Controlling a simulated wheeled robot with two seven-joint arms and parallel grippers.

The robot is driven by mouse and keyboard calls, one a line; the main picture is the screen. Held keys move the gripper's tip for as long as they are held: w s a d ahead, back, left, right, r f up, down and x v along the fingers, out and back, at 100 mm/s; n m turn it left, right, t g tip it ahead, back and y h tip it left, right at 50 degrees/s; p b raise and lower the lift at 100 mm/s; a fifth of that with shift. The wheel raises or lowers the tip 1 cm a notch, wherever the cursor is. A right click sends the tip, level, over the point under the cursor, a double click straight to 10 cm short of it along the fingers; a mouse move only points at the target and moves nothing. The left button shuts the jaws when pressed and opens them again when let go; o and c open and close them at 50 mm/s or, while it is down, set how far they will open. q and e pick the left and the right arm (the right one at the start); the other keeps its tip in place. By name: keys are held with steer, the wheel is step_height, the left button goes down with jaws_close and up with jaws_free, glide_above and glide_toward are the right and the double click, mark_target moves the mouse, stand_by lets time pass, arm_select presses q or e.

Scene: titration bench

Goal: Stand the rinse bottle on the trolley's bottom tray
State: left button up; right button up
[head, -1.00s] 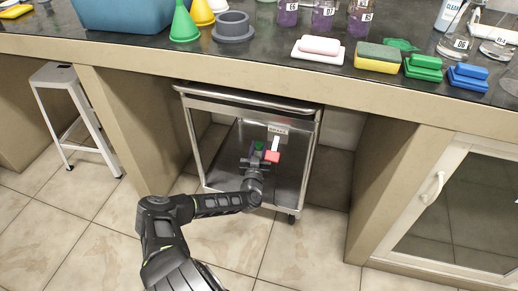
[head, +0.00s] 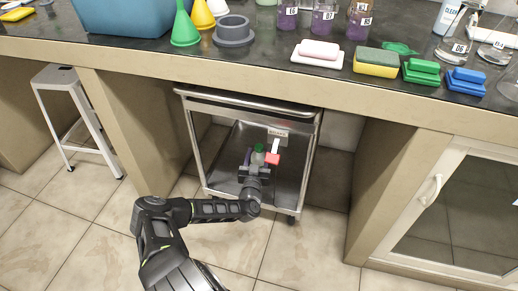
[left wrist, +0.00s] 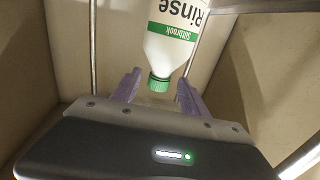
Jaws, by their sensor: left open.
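The rinse bottle, white with a green label band and green cap, fills the upper middle of the left wrist view (left wrist: 175,35), its lettering upside down there. In the head view only its green cap (head: 259,148) shows clearly, inside the trolley (head: 248,98) above the bottom tray (head: 226,168); the gripper hides its lower part. My left gripper (head: 257,161) is open in front of the bottle. In the left wrist view its two purple fingers (left wrist: 158,88) spread either side of the cap, with gaps. The bottle's base is hidden. My right gripper is not in view.
A red item (head: 273,159) and a white piece (head: 276,145) show close to the right of the cap. The trolley stands under the bench between side panels, its top tray and posts framing the opening. A stool (head: 55,75) stands at left. The floor in front is clear.

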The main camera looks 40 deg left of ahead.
arm_select(q)
steer(key=p+v, duration=0.2)
steer(key=v, duration=0.7)
